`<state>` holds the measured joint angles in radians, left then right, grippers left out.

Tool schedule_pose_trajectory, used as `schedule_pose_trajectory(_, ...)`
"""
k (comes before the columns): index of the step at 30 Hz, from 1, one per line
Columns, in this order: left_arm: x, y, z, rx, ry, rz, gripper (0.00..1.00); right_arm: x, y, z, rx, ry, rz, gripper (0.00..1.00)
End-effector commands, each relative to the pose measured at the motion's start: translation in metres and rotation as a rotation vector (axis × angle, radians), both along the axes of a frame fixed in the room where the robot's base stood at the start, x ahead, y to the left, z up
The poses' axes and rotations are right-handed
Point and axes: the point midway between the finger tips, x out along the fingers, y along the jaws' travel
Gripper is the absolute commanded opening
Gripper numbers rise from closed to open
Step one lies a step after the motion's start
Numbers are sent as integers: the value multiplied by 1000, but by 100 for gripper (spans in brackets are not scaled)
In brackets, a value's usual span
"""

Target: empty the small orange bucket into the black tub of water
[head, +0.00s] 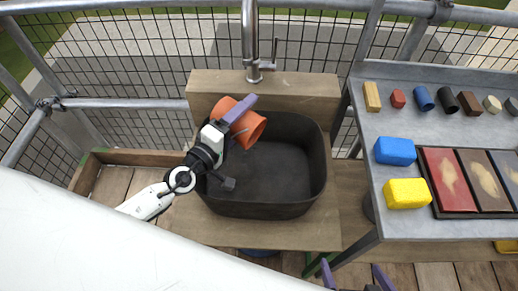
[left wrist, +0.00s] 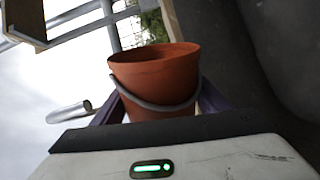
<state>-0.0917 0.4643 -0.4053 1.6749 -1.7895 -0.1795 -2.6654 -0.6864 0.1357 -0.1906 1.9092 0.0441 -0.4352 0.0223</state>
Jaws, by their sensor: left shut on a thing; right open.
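The small orange bucket (head: 250,129) is tipped on its side above the left part of the black tub (head: 318,170), its mouth facing right and down in the head view. My left gripper (head: 236,112) is shut on the bucket. In the left wrist view the bucket (left wrist: 155,75) sits between the purple fingers, its dark handle hanging across its front. The bucket's inside is mostly hidden, and I see no stream leaving it. The tub's inside looks dark; I cannot tell the water level. My right gripper (head: 355,280) is open and empty at the bottom edge of the head view.
A tap (head: 252,45) stands behind the tub on a wooden stand (head: 290,236). On the right, a grey table (head: 440,120) holds a blue sponge (head: 395,151), a yellow sponge (head: 407,193), a tray of colours (head: 432,203) and several small blocks. Railings with mesh run behind.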

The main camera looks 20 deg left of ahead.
Motion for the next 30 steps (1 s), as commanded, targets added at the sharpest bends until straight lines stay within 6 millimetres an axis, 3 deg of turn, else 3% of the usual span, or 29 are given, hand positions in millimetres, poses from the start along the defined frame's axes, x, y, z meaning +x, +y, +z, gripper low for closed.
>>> schedule_pose_trajectory(30, -10, -35, 17, 540, -157, 1, 45, 0, 0, -1, 0, 1, 0, 100)
